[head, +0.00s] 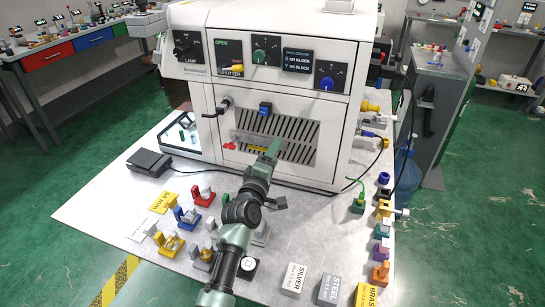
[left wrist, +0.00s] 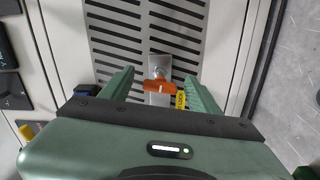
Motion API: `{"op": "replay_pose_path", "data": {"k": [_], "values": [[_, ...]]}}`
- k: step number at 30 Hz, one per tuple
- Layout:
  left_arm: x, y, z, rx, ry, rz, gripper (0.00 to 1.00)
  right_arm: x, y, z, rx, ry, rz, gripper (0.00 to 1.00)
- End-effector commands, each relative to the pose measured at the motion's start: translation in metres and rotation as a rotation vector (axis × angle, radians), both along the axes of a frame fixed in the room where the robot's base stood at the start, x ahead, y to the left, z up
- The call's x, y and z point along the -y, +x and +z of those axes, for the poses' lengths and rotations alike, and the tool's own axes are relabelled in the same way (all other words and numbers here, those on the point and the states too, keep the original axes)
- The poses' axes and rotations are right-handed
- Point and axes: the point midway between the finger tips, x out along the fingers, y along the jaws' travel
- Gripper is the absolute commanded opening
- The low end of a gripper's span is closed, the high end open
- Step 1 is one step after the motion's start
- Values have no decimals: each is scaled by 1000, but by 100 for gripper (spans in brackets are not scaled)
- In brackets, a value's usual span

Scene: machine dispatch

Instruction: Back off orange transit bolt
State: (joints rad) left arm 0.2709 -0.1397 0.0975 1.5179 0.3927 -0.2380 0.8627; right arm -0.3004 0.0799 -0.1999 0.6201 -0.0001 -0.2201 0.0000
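The orange transit bolt (left wrist: 158,87) sits on a grey metal plate (left wrist: 159,62) across the machine's slotted vent in the left wrist view. A yellow tag (left wrist: 181,100) hangs beside it. My left gripper (left wrist: 160,74) is open, with one green finger on each side of the bolt and visible gaps to both. In the head view my left gripper (head: 272,149) reaches the vent panel (head: 297,124) on the machine front, and it hides the bolt there. The yellow tag (head: 258,149) shows just beside the fingers. My right gripper is not in view.
Coloured holders, such as a red one (head: 202,196), and labelled blocks (head: 329,289) stand on the table below. A black pedal (head: 149,162) lies at left.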

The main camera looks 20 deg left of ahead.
Motion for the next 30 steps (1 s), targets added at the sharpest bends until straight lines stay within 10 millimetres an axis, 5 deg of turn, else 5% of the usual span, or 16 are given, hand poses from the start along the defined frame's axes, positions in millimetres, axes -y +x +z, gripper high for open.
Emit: {"op": "replay_pose_path", "data": {"k": [10, 30], "values": [[0, -1, 0, -1, 2, 0, 62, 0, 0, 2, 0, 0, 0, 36], [-1, -40, 0, -1, 2, 0, 62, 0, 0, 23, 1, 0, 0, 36]]}}
